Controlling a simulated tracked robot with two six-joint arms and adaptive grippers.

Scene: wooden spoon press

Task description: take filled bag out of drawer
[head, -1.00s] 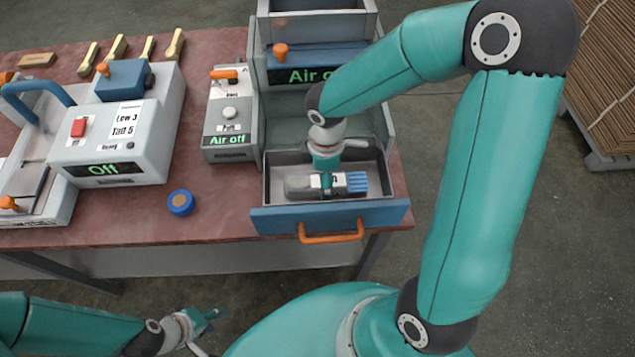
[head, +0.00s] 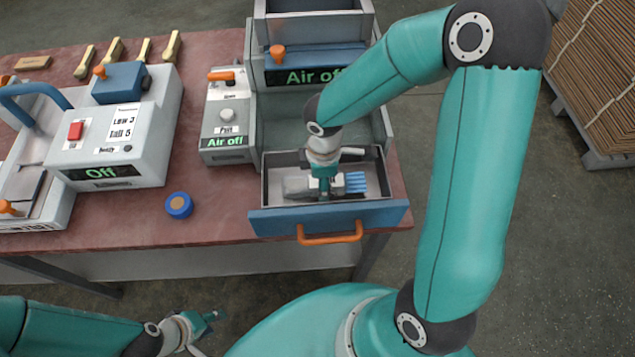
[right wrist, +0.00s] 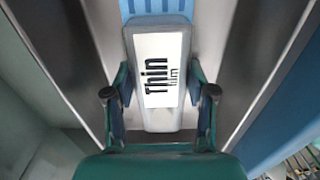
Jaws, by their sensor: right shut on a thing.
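The filled bag is a grey pack with a blue ribbed end (head: 356,182); it lies in the open drawer (head: 275,222). In the right wrist view the bag (right wrist: 160,72) shows a white label reading "Thin film". My right gripper (head: 324,190) reaches down into the drawer over the bag's middle. In the right wrist view its fingers (right wrist: 160,92) are on both sides of the bag, shut on it. The gripper hides part of the bag in the head view. My left gripper (head: 208,330) is empty and open, low in front of the table.
The drawer has an orange handle (head: 330,234) and sits under a grey cabinet with a blue panel (head: 318,56). Left of it are a control box (head: 226,115), a blue roll (head: 179,205) and a white machine marked "Off" (head: 110,145). Table space is free left of the drawer.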

